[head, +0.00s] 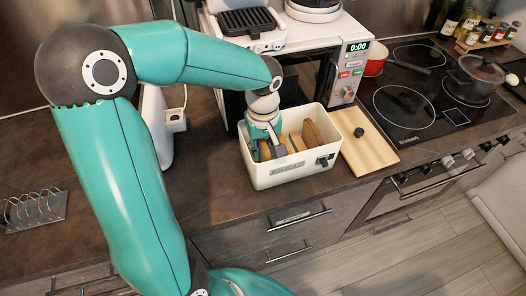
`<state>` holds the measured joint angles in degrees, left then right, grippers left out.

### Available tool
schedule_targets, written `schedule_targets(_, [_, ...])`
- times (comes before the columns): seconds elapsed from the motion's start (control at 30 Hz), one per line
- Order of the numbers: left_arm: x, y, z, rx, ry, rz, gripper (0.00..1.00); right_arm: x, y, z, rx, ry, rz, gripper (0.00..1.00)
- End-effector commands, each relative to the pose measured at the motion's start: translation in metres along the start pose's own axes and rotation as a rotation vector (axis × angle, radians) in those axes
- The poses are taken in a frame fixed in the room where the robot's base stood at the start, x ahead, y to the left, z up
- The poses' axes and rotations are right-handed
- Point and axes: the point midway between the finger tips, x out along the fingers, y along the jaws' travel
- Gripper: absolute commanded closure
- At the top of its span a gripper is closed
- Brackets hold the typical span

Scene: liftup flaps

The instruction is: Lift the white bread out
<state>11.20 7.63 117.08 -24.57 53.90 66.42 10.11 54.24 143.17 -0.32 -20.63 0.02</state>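A cream bread bin (290,178) with dark lettering on its front stands open on the counter. Several bread slices stand upright inside it. A tan slice (312,134) is at the right side of the bin, clear of the gripper. Other browner slices are at the left, partly covered by my gripper. I cannot tell which slice is the white bread. My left gripper (268,148) points down into the left part of the bin, among the slices there. Its fingertips are partly hidden, so I cannot tell whether it holds a slice. My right gripper is not in view.
A wooden board with a black knob (368,153) lies right of the bin. A microwave (346,80) stands close behind it, with appliances on top. A hob with a pot (473,79) is at the right. A wire rack (36,208) stands at the left.

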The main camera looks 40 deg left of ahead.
Motion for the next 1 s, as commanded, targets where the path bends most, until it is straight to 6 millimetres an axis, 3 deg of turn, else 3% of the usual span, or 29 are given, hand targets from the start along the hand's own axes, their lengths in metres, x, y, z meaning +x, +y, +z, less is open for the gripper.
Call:
schedule_targets(0.2, [0.001,0.0,0.0,0.0,0.001,0.001,0.73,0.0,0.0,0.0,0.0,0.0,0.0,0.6])
schedule_targets(0.4, [0.001,0.0,0.0,0.0,0.001,0.001,1.0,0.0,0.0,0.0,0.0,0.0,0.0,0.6])
schedule_targets(0.77, [-0.001,0.001,0.0,0.0,0.001,0.001,1.0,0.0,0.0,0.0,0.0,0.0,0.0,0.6])
schedule_targets(1.0, [-0.017,0.002,0.0,0.001,0.003,0.004,1.0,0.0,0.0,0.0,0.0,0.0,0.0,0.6])
